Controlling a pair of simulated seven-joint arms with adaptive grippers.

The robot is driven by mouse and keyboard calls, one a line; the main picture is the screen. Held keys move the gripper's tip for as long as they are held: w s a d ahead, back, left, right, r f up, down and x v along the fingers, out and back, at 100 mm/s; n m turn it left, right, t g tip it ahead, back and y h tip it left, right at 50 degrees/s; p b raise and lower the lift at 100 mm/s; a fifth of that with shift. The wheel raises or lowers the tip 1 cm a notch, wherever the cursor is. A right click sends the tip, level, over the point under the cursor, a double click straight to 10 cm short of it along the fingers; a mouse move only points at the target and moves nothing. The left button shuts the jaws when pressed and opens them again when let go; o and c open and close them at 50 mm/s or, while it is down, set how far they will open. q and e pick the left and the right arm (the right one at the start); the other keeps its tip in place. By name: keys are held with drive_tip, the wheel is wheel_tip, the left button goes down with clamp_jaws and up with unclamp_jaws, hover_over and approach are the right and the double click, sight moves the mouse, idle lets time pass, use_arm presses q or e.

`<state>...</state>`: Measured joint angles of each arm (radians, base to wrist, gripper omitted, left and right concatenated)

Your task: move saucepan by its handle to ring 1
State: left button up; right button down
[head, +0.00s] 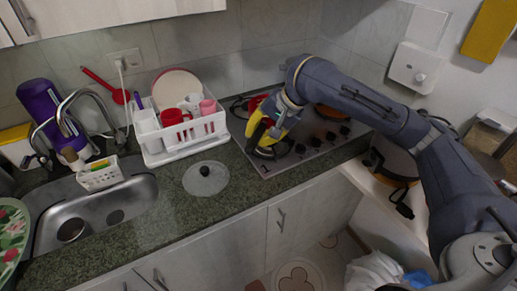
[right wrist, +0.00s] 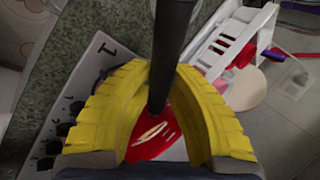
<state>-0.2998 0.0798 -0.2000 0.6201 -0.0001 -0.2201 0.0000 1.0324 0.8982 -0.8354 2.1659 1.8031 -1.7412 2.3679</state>
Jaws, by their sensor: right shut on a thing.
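My right gripper (head: 262,142), with yellow fingers, is over the left side of the stove (head: 310,160). In the right wrist view its fingers (right wrist: 165,100) are shut around a dark rod-like handle (right wrist: 172,40). A red part of the saucepan (right wrist: 150,135) shows beyond the handle, between the fingers. In the head view a bit of the red saucepan (head: 257,103) shows behind the gripper; the rest is hidden. A dark ring (head: 283,149) lies under the gripper at the front left of the stove. I cannot tell whether the saucepan touches the stove. My left gripper is not in view.
A glass lid (head: 206,178) lies on the counter left of the stove. A white dish rack (head: 185,140) with a red mug (head: 174,117) stands behind it. An orange pan (head: 334,113) sits on the stove, partly behind my right arm.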

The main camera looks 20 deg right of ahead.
drive_tip(key=shift+f, duration=2.85)
drive_tip(key=c, duration=1.3)
unclamp_jaws()
drive_tip(key=shift+f, duration=0.1)
drive_tip(key=v, duration=1.2)
